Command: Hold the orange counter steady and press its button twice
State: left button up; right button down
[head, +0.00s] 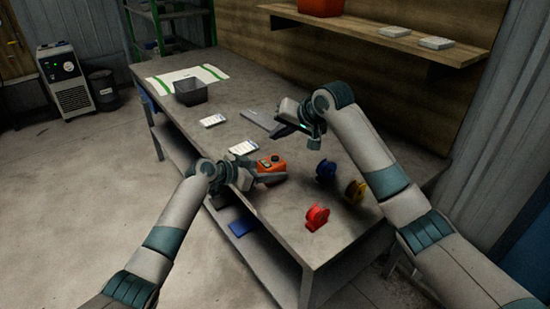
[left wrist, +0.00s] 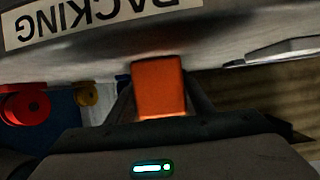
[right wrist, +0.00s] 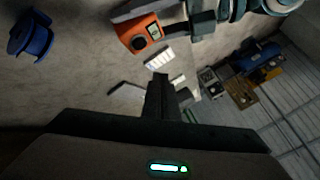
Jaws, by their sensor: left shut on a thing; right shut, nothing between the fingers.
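The orange counter (head: 271,164) sits on the grey table near its front edge. In the right wrist view the counter (right wrist: 138,35) shows a small display and a dark round part on its face. My left gripper (head: 262,176) is shut on the counter from the left side. In the left wrist view the orange body (left wrist: 158,88) fills the space between the fingers. My right gripper (head: 284,128) is raised over the table, behind and right of the counter in the head view. Its fingers (right wrist: 160,88) are together and empty, apart from the counter.
White cards (head: 243,147), a flat grey item (head: 258,119) and a dark bin (head: 188,92) lie further back. A shelf (head: 380,32) runs along the wall.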

send_over(278, 162)
jog(key=shift+f, duration=2.4)
jog(key=shift+f, duration=0.1)
jog(key=shift+f, duration=0.3)
jog(key=shift+f, duration=0.6)
dwell(1.2)
jog(key=shift+r, duration=1)
jog(key=shift+r, duration=2.5)
